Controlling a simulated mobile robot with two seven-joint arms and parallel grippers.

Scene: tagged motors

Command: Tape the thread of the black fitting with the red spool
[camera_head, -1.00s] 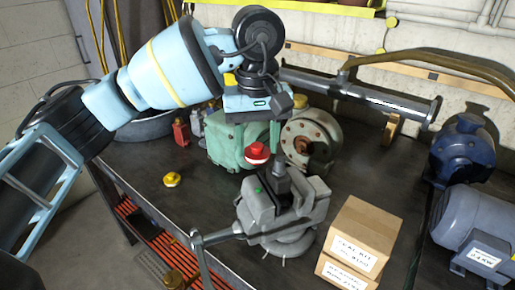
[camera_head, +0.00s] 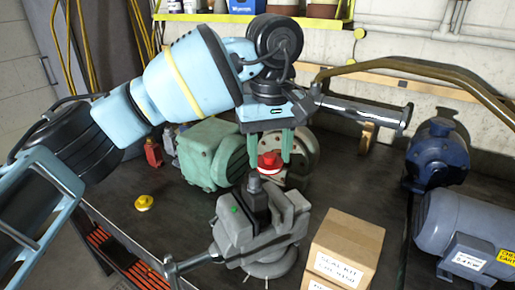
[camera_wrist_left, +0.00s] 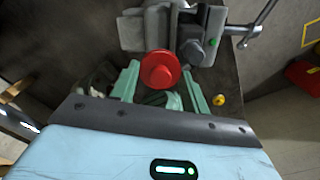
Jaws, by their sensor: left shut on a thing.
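The red spool (camera_head: 270,162) is held between the green fingers of my left gripper (camera_head: 270,151), which is shut on it. It also shows in the left wrist view (camera_wrist_left: 160,70), between the fingertips. The black fitting (camera_head: 256,190) stands upright in the jaws of the grey bench vise (camera_head: 235,233). In the head view the spool appears just above and slightly right of the fitting's top, apart from it. In the wrist view the fitting (camera_wrist_left: 193,52) lies to the right of the spool. My right gripper is not in view.
A yellow spool (camera_head: 144,202) lies on the dark bench at left. Cardboard boxes (camera_head: 345,250) stand right of the vise, with blue (camera_head: 437,155) and grey (camera_head: 468,230) motors beyond. The vise handle (camera_head: 195,262) sticks out front left.

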